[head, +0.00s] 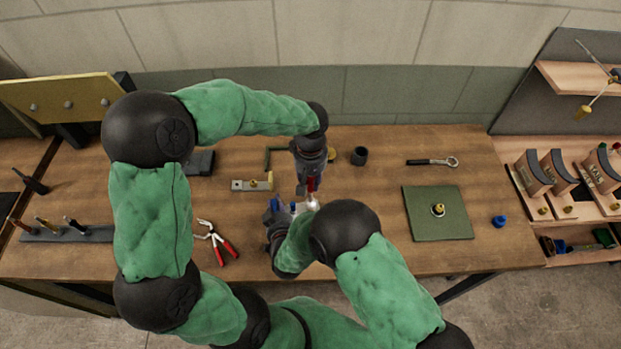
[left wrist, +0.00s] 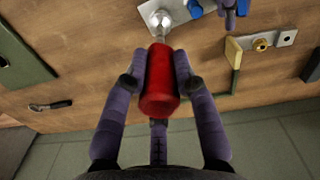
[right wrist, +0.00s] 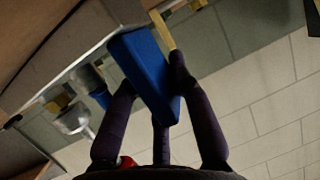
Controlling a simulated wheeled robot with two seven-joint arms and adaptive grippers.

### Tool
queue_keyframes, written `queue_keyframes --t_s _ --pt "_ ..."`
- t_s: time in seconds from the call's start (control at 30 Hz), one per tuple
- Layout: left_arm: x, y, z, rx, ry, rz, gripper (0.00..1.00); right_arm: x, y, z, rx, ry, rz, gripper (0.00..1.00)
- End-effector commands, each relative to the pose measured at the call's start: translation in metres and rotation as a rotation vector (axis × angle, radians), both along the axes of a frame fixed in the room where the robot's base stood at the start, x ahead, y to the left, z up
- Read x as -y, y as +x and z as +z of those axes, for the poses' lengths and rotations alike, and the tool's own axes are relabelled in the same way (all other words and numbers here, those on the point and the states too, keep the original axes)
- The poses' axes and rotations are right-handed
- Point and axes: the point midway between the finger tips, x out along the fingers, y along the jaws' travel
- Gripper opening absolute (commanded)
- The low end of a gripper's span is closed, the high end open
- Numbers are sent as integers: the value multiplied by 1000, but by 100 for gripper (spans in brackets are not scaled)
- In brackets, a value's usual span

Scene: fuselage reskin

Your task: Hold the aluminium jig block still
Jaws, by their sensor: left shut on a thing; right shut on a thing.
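The aluminium jig block shows as a silver piece (left wrist: 180,8) at the top of the left wrist view, with a shiny rounded metal part (left wrist: 160,20) on it. My right gripper (head: 272,218) is shut on a blue grip piece (right wrist: 146,68), which seems to be on the block; the join is not clear. My left gripper (head: 311,188) is shut on a red-handled tool (left wrist: 160,85). The tool's thin shaft points at the rounded metal part, touching or very near it. In the head view my arms hide most of the block.
A metal plate with a yellow block (head: 252,184) lies left of the grippers. Red-handled pliers (head: 216,242) lie front left. A dark cup (head: 359,156), a wrench (head: 433,162) and a green mat (head: 437,226) with a small part on it lie right. Bare wood separates them.

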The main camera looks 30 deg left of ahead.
Motion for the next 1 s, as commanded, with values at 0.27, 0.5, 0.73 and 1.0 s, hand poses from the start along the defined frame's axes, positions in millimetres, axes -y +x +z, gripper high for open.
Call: queue_keyframes --t_s 0.27,0.5,0.73,1.0 --pt "0 0 -6 0 0 0 0 -1 0 1 2 2 0 0" --pt "0 0 -11 -1 0 1 0 -1 0 1 2 3 0 0" --pt "0 0 -15 0 0 1 0 -1 0 1 2 3 0 0" --pt "0 0 -15 0 0 -1 0 -1 0 1 2 2 0 0"
